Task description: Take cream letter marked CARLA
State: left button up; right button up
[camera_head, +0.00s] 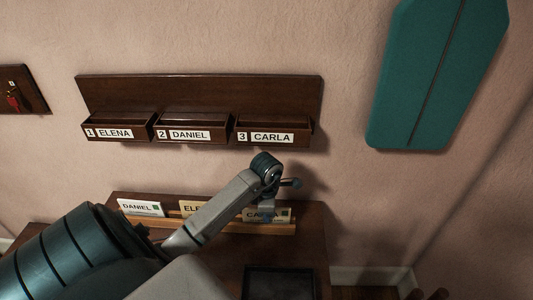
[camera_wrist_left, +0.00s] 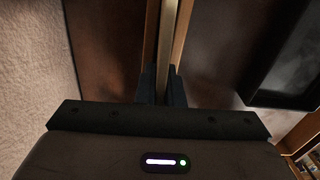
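The cream letter marked CARLA (camera_head: 283,215) stands in a wooden rack (camera_head: 230,226) on the dark desk, at the rack's right end. My left gripper (camera_head: 266,210) points down over it and hides part of its name. In the left wrist view, the two dark fingertips (camera_wrist_left: 162,88) are close together on either side of a thin pale strip (camera_wrist_left: 168,45), which looks like letter edges seen from above. Whether they press on the letter is not clear. My right gripper is in neither view.
A white letter marked DANIEL (camera_head: 138,207) and a cream letter marked ELENA (camera_head: 189,208) stand left in the rack. A dark tray (camera_head: 279,268) lies in front. A wall shelf (camera_head: 200,95) above has pockets labelled ELENA, DANIEL and CARLA (camera_head: 270,122). A teal panel (camera_head: 430,75) hangs right.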

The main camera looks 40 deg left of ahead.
pick_arm(q)
jog(key=shift+r, duration=0.1)
grip_shut()
jog(key=shift+r, duration=0.55)
notch_tip(320, 180, up, 6)
jog(key=p, duration=0.3)
jog(key=s+a+p, duration=0.1)
jog(key=s+a, duration=0.3)
jog(key=s, duration=0.4)
jog(key=s+a+p, duration=0.1)
jog(key=s+a, duration=0.3)
jog(key=s, duration=0.4)
jog(key=shift+a, duration=0.15)
jog(key=shift+f, duration=0.2)
